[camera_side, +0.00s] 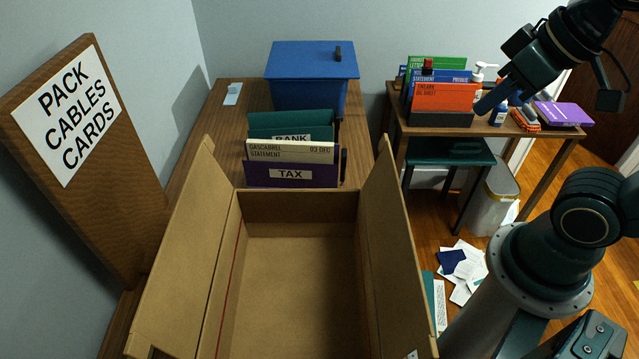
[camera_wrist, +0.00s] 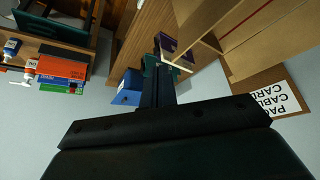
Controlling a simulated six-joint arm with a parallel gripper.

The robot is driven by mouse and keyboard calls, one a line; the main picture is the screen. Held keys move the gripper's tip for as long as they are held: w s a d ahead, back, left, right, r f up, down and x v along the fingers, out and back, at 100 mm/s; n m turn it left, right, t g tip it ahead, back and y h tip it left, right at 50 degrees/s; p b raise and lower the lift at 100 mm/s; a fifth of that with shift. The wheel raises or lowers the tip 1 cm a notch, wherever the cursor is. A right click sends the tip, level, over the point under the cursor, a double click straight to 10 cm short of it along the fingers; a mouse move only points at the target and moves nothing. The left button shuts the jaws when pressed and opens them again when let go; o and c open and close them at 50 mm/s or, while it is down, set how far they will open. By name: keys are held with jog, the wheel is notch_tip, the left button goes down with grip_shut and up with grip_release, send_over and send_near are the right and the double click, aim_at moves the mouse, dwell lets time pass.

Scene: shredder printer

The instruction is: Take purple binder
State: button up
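A purple binder (camera_side: 262,176) labelled TAX stands upright on the wooden table, in front of a cream folder and a green folder marked BANK. A purple patch of it also shows in the wrist view (camera_wrist: 168,42), partly hidden by the dark fingers. Another flat purple item (camera_side: 564,114) lies on the desk at the right; I cannot tell whether it is a binder. My gripper (camera_side: 484,106) is raised in front of the right-hand desk, far from the TAX binder. Its fingers (camera_wrist: 160,82) appear as one narrow dark strip, together and empty.
An open cardboard box (camera_side: 300,270) sits in front of the TAX binder, with raised side flaps. A blue lidded box (camera_side: 310,62) stands behind the folders. Green, blue and orange folders (camera_side: 446,97), bottles and a stool (camera_side: 450,152) are at the right. Papers (camera_side: 462,268) litter the floor.

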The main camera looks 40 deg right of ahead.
jog(key=o, duration=0.7)
jog(key=shift+w+r, duration=0.1)
jog(key=o, duration=0.7)
jog(key=shift+w+r, duration=0.3)
jog(key=shift+w, duration=0.25)
jog(key=w+a+n+g, duration=0.2)
jog(key=w+n+g, duration=0.15)
jog(key=w, duration=1.85)
jog(key=w+a+f+n, duration=0.1)
jog(key=w+f, duration=0.4)
jog(key=f, duration=0.1)
jog(key=w+a+f+n+g, duration=0.1)
jog(key=w+f+n, duration=0.1)
jog(key=w+f, duration=0.4)
jog(key=w+a+f+n+g, duration=0.1)
jog(key=w+a+f, duration=0.1)
jog(key=w+f, duration=0.4)
jog(key=shift+w+f+n, duration=0.1)
jog(key=shift+w+n, duration=0.05)
jog(key=shift+n, duration=0.1)
jog(key=shift+w+f, duration=0.2)
jog(key=shift+f, duration=0.35)
